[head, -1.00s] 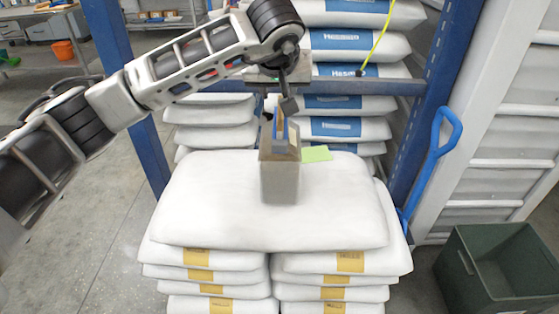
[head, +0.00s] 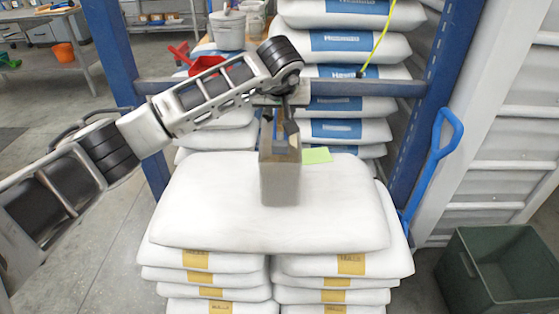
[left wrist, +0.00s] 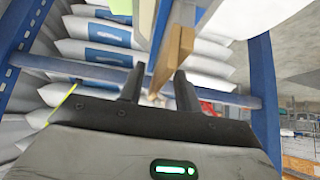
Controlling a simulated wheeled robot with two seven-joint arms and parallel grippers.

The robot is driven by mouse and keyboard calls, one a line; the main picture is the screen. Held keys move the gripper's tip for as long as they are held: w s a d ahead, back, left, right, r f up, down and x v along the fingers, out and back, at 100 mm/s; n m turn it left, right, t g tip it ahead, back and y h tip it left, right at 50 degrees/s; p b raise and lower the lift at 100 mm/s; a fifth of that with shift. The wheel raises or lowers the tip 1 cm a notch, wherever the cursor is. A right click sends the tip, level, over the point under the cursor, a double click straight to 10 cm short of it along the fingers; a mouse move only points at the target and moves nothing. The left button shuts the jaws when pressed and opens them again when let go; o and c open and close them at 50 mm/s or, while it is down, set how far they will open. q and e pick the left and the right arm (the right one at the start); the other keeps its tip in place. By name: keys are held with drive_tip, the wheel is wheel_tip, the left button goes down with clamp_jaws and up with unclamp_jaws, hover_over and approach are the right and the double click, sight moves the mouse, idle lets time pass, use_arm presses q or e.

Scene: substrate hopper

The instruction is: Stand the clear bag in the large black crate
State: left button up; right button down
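The clear bag (head: 280,178) stands upright on the top white sack, with brownish contents showing through. My left gripper (head: 281,128) points down over the top of the bag in the head view. In the left wrist view its two dark fingers (left wrist: 158,90) are apart, and a brown strip, probably part of the bag, shows in line with the gap. I cannot tell whether the fingers touch it. A dark greenish crate (head: 478,245) stands on the floor at lower right; I cannot tell whether it is the large black crate. My right gripper is out of view.
The top white sack (head: 205,205) lies on stacked sacks with yellow labels. A green card (head: 317,155) lies beside the bag. A blue rack beam (head: 365,88) crosses close behind my gripper. A blue handle (head: 437,150) leans at the right post.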

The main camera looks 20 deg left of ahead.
use_arm(q)
clamp_jaws()
idle(1.1)
drive_tip(key=shift+w+r, duration=0.1)
drive_tip(key=shift+r, duration=0.1)
